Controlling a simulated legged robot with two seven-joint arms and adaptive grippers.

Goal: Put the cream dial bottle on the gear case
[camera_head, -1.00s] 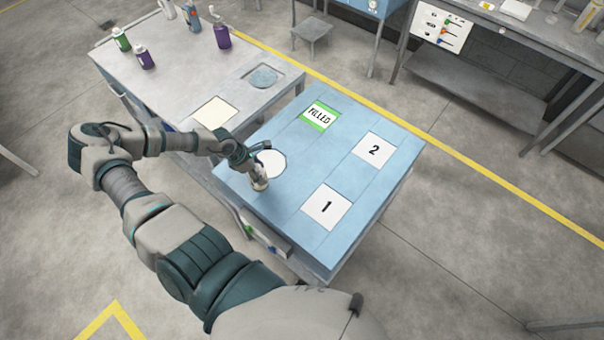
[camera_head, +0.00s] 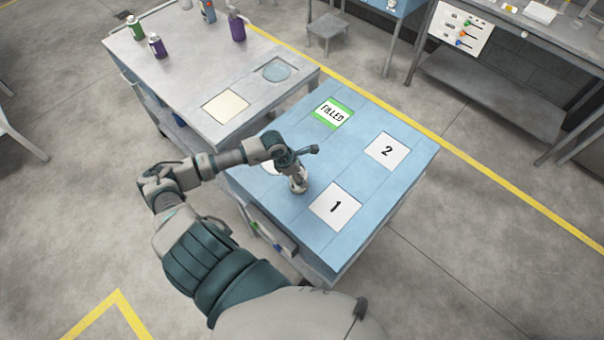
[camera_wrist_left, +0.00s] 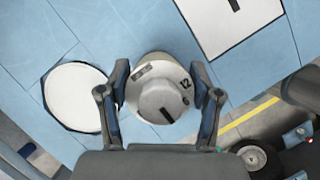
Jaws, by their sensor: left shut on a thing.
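The cream dial bottle (camera_wrist_left: 160,98), with a round grey-white top marked 12 and 6, is between the fingers of my left gripper (camera_wrist_left: 160,88) in the left wrist view. The gripper is shut on it. In the head view my left gripper (camera_head: 298,176) and the bottle (camera_head: 299,187) are over the blue table (camera_head: 290,212), between the white disc (camera_head: 271,168) and the square marked 1 (camera_head: 335,206). I cannot tell whether the bottle touches the table, nor which thing is the gear case. My right gripper is not in view.
The square marked 2 (camera_head: 387,151) and the green-edged FILLED card (camera_head: 332,113) lie on the blue table. A grey cart (camera_head: 185,80) adjoins it, with several bottles at its far end, a cream square (camera_head: 226,106) and a round blue pad (camera_head: 277,70).

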